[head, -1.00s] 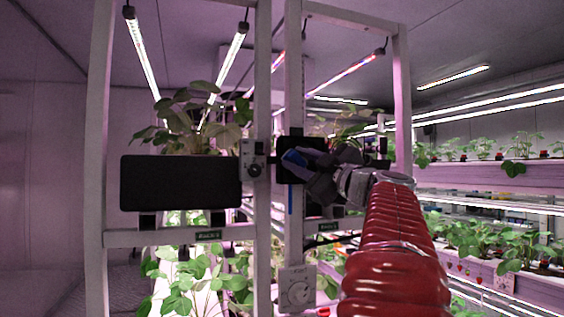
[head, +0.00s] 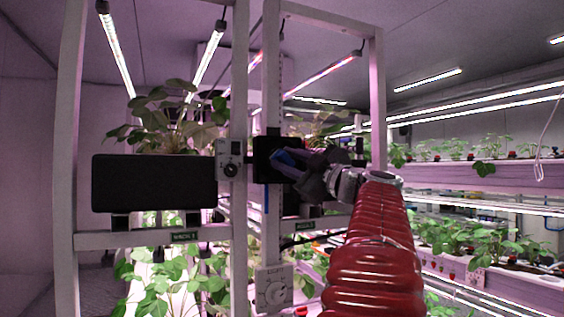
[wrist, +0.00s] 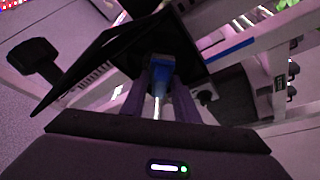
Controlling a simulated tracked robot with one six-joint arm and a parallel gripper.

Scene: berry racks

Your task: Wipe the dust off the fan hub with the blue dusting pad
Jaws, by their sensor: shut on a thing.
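My gripper (head: 292,160) is shut on the blue dusting pad (head: 283,157) and holds it at a black square housing on the pale rack post. In the wrist view, the pad (wrist: 168,68) is between the fingers (wrist: 161,84), in front of the dark housing (wrist: 140,48). In the head view, the housing (head: 262,146) is partly covered by my gripper. I cannot make out the fan hub or any dust on it. I cannot tell whether the pad touches a surface.
A long black box (head: 155,182) sits on the rack crossbar to the left. A small dial box (head: 230,160) is left of the housing, and a white dial box (head: 275,291) is below it. Plant shelves (head: 470,174) stand at right.

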